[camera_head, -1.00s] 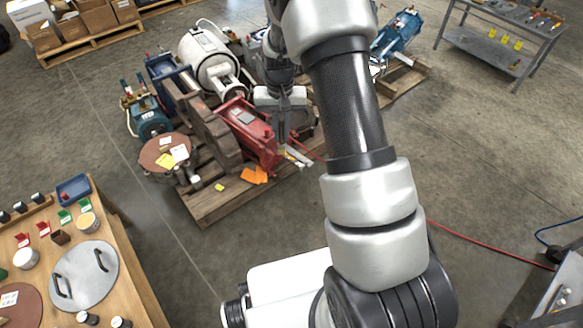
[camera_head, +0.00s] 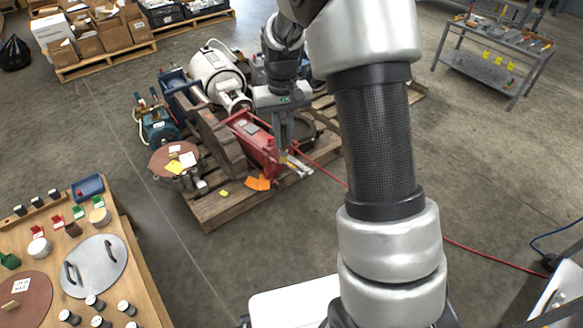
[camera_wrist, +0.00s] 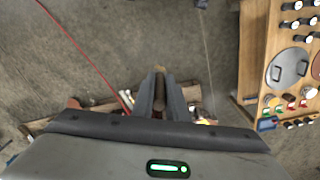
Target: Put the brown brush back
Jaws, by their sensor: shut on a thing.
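My gripper (camera_head: 284,153) hangs, fingers down, over the right part of a wooden pallet of machines, beside a red machine (camera_head: 257,145). In the wrist view my gripper (camera_wrist: 160,80) is shut on a narrow brown piece (camera_wrist: 159,97), which I take for the brown brush. Only a strip of it shows between the fingers, so its bristles and full length are hidden. In the head view a small tan bit (camera_head: 284,159) shows at the fingertips. I cannot tell how far it is above the pallet.
The loaded pallet (camera_head: 212,222) holds several machines, orange cards (camera_head: 258,184) and pale sticks (camera_head: 299,167). A red hose (camera_head: 480,252) crosses the floor. A grey tool table (camera_head: 492,62) stands back right.

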